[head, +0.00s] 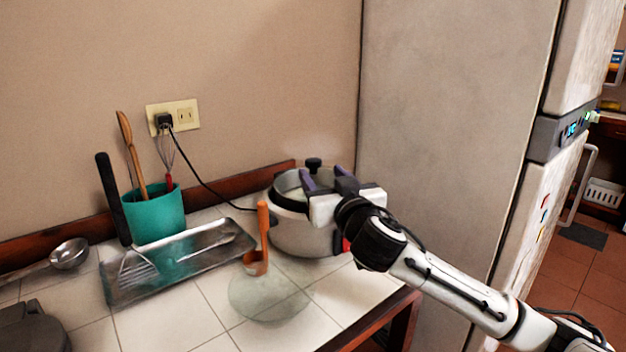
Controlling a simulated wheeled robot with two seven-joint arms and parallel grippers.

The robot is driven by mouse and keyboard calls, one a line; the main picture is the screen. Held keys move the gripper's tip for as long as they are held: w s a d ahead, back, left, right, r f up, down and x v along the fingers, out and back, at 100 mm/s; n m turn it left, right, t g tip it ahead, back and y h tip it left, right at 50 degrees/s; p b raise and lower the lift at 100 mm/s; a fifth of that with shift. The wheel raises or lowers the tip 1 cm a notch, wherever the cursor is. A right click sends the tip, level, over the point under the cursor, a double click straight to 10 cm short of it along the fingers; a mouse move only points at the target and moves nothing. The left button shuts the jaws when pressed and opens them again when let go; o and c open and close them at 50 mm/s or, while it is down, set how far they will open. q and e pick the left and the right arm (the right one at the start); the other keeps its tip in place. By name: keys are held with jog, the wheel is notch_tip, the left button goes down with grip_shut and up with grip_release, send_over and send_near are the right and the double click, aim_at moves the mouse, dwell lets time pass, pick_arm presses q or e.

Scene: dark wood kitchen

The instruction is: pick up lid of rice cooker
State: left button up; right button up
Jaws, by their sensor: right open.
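The rice cooker (300,236) is a silver pot with a dark rim, standing at the back right of the counter against the wall. A black lid knob (313,163) shows above it. The lid (288,183) looks like clear glass on the cooker's top, its right part hidden by my gripper. My right gripper (324,176) is open over the right side of the cooker top, its dark fingers close to the knob. I cannot tell whether they touch it. My left gripper is not in view.
A translucent round dish (268,306) with an orange ladle (259,240) is in front of the cooker. A metal tray (205,262) and teal utensil holder (156,214) stand left. A black cord (203,184) runs from the outlet. A refrigerator (450,110) stands right.

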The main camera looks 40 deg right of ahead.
aim_at(317, 169)
jog(key=x, duration=0.2)
jog(key=p+x, duration=0.1)
jog(key=x, duration=0.2)
jog(key=shift+w+a, duration=0.1)
jog(key=shift+w, duration=0.25)
jog(key=shift+c, duration=0.2)
jog(key=shift+r, duration=0.15)
grip_shut()
